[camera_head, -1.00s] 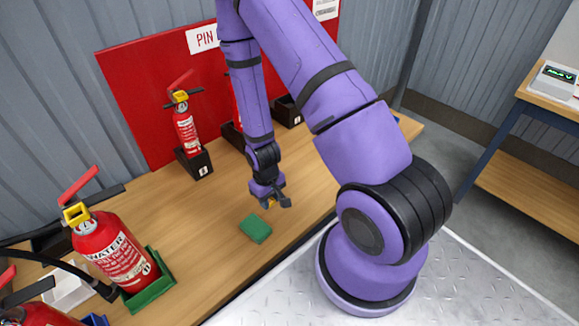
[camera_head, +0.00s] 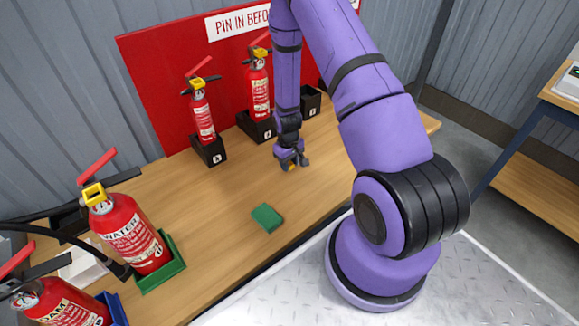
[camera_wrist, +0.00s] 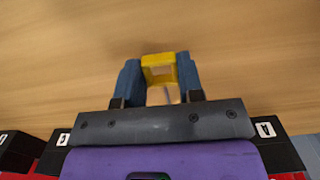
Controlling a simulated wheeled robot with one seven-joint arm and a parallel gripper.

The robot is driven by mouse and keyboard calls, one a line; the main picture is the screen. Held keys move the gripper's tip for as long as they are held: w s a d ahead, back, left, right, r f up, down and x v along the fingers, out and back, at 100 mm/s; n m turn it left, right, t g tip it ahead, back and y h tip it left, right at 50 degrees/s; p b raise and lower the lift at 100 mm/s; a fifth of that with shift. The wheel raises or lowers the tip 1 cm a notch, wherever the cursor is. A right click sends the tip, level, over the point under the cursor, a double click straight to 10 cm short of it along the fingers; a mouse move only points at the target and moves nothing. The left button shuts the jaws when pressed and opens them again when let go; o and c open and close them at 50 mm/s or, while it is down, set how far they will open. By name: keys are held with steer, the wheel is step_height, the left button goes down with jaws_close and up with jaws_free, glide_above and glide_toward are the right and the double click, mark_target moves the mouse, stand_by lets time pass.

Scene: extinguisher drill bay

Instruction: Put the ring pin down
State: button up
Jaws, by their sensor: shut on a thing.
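My gripper (camera_head: 291,166) is shut on the yellow ring pin (camera_wrist: 158,63), which sits between the two blue fingers in the wrist view. In the head view only a small yellow bit of the pin shows at the fingertips. The gripper points down at the wooden bench (camera_head: 190,225), in front of the black extinguisher stands. Bare wood lies beyond the pin in the wrist view. I cannot tell whether the pin touches the bench.
A green pad (camera_head: 267,217) lies on the bench, nearer the front edge. Red extinguishers stand in black stands (camera_head: 210,150) by the red board (camera_head: 150,85). A WATER extinguisher (camera_head: 128,235) stands in a green tray (camera_head: 160,273) at left.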

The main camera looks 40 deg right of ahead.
steer(key=shift+f, duration=0.95)
steer(key=shift+f, duration=0.1)
steer(key=o, duration=1)
steer(key=a+r+t, duration=0.2)
steer(key=a+r, duration=0.1)
steer(key=r, duration=2.5)
steer(key=s+a+r+t, duration=0.1)
steer(key=s+a+r, duration=0.1)
steer(key=r, duration=0.5)
steer(key=s+a+r, duration=0.2)
steer(key=r, duration=0.5)
steer(key=s+a+r+t, duration=0.1)
steer(key=s+a+r, duration=0.2)
steer(key=s+r, duration=0.3)
steer(key=s+a+r+t, duration=0.1)
steer(key=s+a+r, duration=0.2)
steer(key=s+r, duration=0.4)
steer(key=s, duration=0.6)
steer(key=shift+s+t, duration=0.3)
steer(key=shift+t, duration=0.1)
